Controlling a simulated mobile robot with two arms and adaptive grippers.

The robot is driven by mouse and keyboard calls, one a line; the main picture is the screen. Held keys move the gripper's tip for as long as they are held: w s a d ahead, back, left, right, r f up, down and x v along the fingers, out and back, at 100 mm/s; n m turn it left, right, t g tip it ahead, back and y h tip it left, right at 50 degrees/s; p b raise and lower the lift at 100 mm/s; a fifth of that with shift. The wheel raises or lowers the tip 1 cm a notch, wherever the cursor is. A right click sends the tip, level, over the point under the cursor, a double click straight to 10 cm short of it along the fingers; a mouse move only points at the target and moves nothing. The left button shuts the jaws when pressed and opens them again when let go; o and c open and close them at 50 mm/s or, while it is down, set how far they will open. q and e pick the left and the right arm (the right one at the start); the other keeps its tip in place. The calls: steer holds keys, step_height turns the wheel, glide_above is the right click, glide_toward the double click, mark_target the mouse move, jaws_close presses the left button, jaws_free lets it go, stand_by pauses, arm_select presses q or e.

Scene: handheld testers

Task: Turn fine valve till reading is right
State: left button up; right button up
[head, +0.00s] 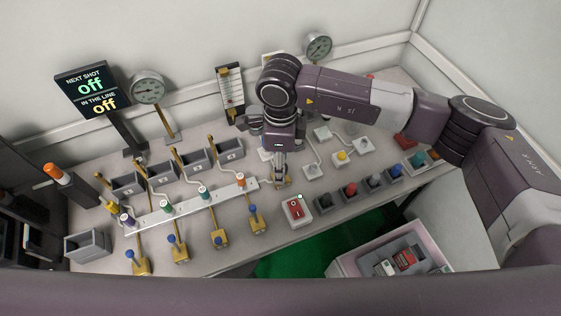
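My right arm comes in from the right, and its gripper (280,178) points down at the right end of the white manifold bar (186,204). The fingertips are at a small brass fitting (288,182) there; they look close together, but I cannot tell whether they grip it. The bar carries several coloured knobs, among them an orange one (240,179) and a purple one (127,219). A round dial gauge (148,87) and a second one (318,45) stand at the back, their readings too small to make out. My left gripper is not in view.
An upright scale (230,92) stands behind several grey bins (193,160). Brass levers with blue knobs line the front. A crate (347,264) stands below the bench edge.

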steer(key=shift+r, duration=0.1)
step_height(320, 180, up, 12)
stand_by(0.5)
stand_by(0.5)
